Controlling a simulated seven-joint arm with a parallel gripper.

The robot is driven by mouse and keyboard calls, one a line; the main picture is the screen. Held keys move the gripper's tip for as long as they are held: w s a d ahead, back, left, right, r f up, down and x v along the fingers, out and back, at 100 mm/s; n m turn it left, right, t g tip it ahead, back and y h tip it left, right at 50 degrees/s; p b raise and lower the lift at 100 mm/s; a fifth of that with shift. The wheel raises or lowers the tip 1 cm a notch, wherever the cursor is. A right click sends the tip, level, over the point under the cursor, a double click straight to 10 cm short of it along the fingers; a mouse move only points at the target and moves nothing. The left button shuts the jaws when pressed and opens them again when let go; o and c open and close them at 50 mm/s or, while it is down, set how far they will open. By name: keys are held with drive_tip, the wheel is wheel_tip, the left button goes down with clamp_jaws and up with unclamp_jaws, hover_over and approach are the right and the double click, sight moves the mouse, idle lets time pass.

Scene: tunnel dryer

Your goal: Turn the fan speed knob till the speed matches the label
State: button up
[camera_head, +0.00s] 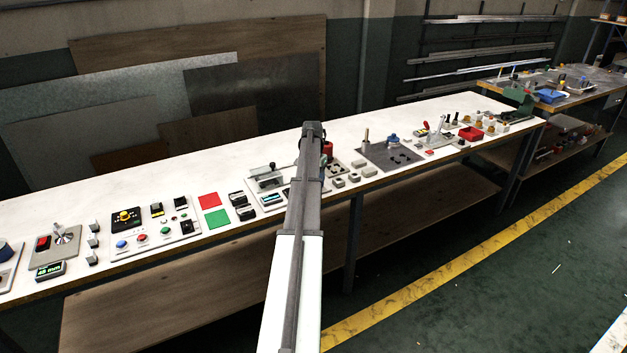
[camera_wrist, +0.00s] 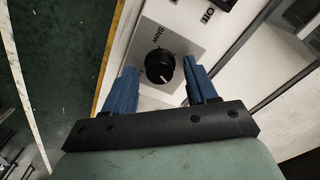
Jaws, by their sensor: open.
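The fan speed knob (camera_wrist: 160,67) is round and black with a small white mark at its lower right edge. It sits on a grey plate (camera_wrist: 185,40) with the word "Slow" printed beside it. My gripper (camera_wrist: 159,70) is open in the wrist view, with one blue finger on either side of the knob. I cannot tell whether the fingers touch it. A speed label cannot be read in these frames. In the head view my arm reaches over the bench, and I cannot make out the knob there.
The white bench (camera_head: 160,180) holds several control panels. A panel with a yellow dial (camera_head: 125,216) and red and green squares lie left of my arm. A switch marked "Off" is close to the knob plate. A dark device (camera_wrist: 298,14) stands farther right in the wrist view.

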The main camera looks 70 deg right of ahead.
drive_tip(key=shift+r, duration=0.15)
wheel_tip(320, 180, up, 14)
drive_tip(key=shift+w+f, duration=0.15)
drive_tip(key=shift+f, duration=0.1)
idle(0.7)
